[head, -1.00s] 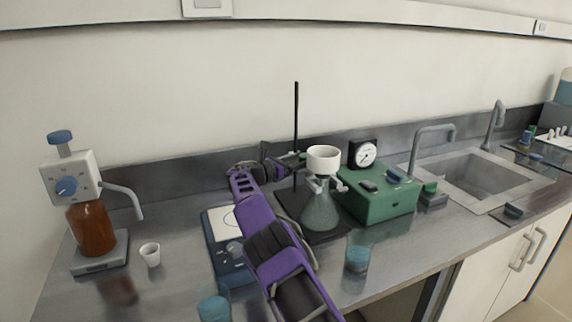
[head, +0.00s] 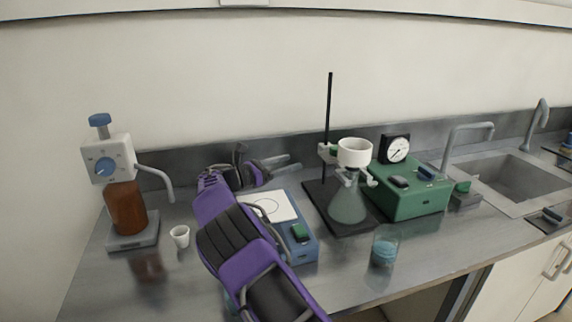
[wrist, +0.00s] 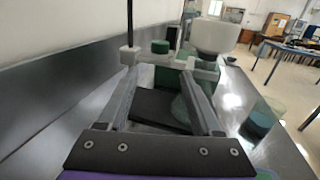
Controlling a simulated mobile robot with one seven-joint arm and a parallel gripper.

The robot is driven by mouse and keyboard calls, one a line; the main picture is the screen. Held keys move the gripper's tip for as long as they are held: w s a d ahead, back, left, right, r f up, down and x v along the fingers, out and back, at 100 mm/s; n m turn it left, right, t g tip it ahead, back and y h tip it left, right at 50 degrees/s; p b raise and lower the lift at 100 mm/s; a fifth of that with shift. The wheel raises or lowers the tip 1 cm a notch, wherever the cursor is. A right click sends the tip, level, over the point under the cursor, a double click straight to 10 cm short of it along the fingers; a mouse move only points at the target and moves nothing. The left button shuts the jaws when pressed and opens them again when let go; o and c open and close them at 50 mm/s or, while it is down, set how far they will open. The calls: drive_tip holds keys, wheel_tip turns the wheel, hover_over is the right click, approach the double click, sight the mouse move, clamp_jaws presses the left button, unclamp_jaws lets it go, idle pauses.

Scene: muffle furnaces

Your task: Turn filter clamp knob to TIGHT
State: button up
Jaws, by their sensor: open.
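The clamp holds the flask (head: 348,200) with the funnel on top. My gripper (head: 293,162) is open and empty, left of the knob and apart from it. In the wrist view its two fingers (wrist: 160,76) point towards the clamp. Any TIGHT marking is too small to read.
A green pump box (head: 410,195) with a dial gauge (head: 397,149) stands right of the flask. A blue hotplate (head: 305,245) lies below my arm. A beaker of blue liquid (head: 384,248) stands near the front edge. A bottle dispenser (head: 125,205) and small cup (head: 180,236) are at left.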

drive_tip(key=shift+a, duration=0.1)
drive_tip(key=n+t+y+b, duration=0.4)
drive_tip(key=n+t+y, duration=0.1)
approach(333, 151)
drive_tip(key=x, duration=1)
drive_tip(key=shift+w, duration=0.2)
drive_tip(key=shift+d, duration=0.2)
